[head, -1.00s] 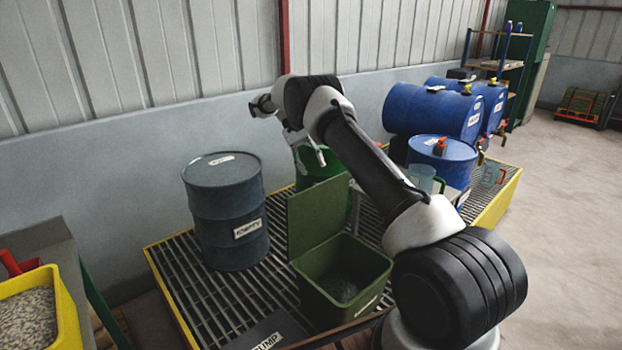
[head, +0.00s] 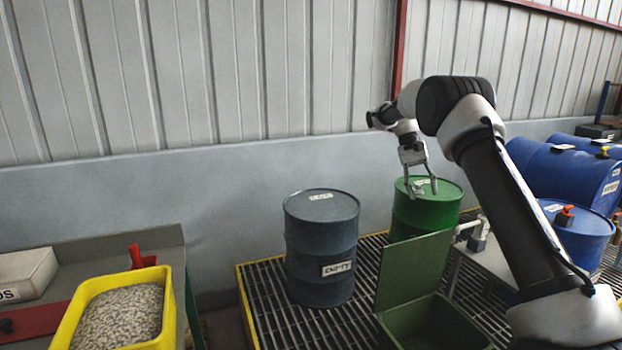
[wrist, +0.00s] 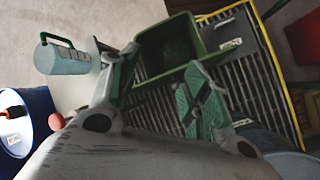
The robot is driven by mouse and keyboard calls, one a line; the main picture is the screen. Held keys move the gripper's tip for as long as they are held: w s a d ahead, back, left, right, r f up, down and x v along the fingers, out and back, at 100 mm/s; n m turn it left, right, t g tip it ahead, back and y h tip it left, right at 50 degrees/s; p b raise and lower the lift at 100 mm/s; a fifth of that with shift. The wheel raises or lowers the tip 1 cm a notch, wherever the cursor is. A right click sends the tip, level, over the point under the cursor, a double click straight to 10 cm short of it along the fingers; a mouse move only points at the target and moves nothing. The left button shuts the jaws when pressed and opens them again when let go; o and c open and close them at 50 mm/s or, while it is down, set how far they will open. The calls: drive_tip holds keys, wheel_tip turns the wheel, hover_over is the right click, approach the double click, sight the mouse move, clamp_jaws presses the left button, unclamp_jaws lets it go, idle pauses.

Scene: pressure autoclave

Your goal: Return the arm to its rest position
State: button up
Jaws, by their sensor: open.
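My gripper (head: 423,190) hangs from my raised, bent arm, fingers pointing down and apart with nothing between them. In the head view it appears in front of or above the green drum (head: 440,212); I cannot tell the exact gap. In the wrist view the open fingers (wrist: 163,68) frame the slatted pallet deck and the open green bin (wrist: 168,48) below. The green bin's raised lid (head: 412,270) shows in the head view. My upper arm crosses the right side of that view and hides part of the deck.
A dark grey drum (head: 321,240) marked EMPTY stands on the grated deck (head: 262,290). Blue drums (head: 565,180) are at the right. A yellow tub (head: 75,315) of granules is at the lower left. A jug (wrist: 65,60) shows in the wrist view. The wall is close behind.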

drive_tip(key=s+d+r+n+t+y, duration=0.15)
drive_tip(key=s+r+t, duration=0.35)
drive_tip(key=s+r, duration=1.3)
drive_tip(key=s+f+n+t, duration=0.1)
drive_tip(key=s+f, duration=0.3)
drive_tip(key=s, duration=0.7)
drive_tip(key=s+f+n+t, duration=0.1)
drive_tip(key=s+f+t, duration=0.3)
drive_tip(key=s, duration=0.7)
drive_tip(key=shift+s+a+f+n+y, duration=0.15)
drive_tip(key=shift+s+n+y, duration=0.2)
drive_tip(key=shift+s, duration=0.05)
